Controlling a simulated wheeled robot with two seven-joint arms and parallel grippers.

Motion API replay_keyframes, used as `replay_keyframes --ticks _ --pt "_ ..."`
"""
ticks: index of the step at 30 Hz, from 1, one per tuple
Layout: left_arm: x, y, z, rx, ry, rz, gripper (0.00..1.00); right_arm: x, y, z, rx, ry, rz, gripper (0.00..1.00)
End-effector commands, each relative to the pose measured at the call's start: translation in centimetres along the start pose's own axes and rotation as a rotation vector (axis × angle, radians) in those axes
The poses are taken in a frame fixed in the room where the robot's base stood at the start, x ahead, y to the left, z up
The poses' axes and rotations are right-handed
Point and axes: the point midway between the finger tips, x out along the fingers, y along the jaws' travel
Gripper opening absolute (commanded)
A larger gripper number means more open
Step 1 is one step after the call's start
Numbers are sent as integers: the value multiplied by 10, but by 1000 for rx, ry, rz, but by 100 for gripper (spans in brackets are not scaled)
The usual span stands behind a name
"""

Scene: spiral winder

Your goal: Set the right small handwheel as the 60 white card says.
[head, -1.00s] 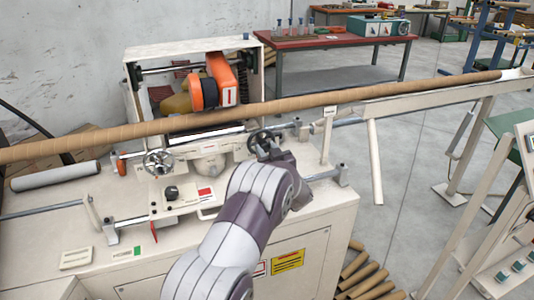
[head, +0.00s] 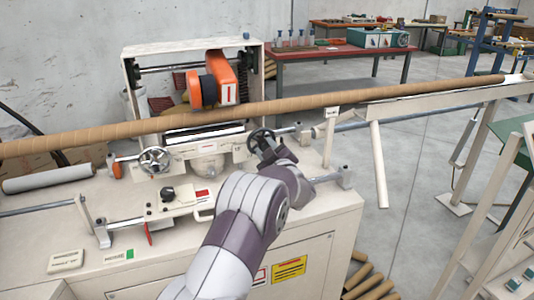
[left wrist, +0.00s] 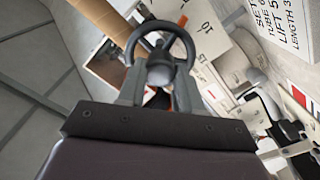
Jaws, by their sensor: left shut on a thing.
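The right small handwheel (head: 262,138) is a dark ring on the right front of the cream winder. My left gripper (head: 270,150) is at it, reaching in from the front. In the left wrist view the handwheel's rim (left wrist: 161,28) and round hub show between the two fingers of my left gripper (left wrist: 160,82), which is shut on it. The fingers hide part of the wheel. A white card with black print (left wrist: 287,22) is cut off at the upper right of that view; "SET", "LIFT" and "LENGTH" can be read. My right gripper is not in view.
A second small handwheel (head: 153,160) stands to the left. A long brown tube (head: 300,104) crosses above and behind the gripper. A flat panel with a black knob (head: 168,194) lies left of my arm. A post with a white tag (head: 331,113) stands to the right.

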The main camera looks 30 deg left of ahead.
Motion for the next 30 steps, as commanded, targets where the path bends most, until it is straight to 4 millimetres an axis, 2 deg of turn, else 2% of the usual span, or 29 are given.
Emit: replay_keyframes --ticks 13,14,15,16,25,28,30 --pt "0 -1 1 -10 -2 -2 4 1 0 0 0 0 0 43" --pt "0 -1 1 -10 -2 -2 41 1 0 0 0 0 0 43" --pt "0 -1 1 -9 -2 -2 54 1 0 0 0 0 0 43" --pt "0 -1 1 -10 -2 -1 60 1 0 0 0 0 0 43" --pt "-2 0 1 -10 -2 -1 60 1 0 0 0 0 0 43" --pt "-16 1 1 -11 -3 1 60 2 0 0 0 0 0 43" --pt "-33 0 2 -9 -5 1 60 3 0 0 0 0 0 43"
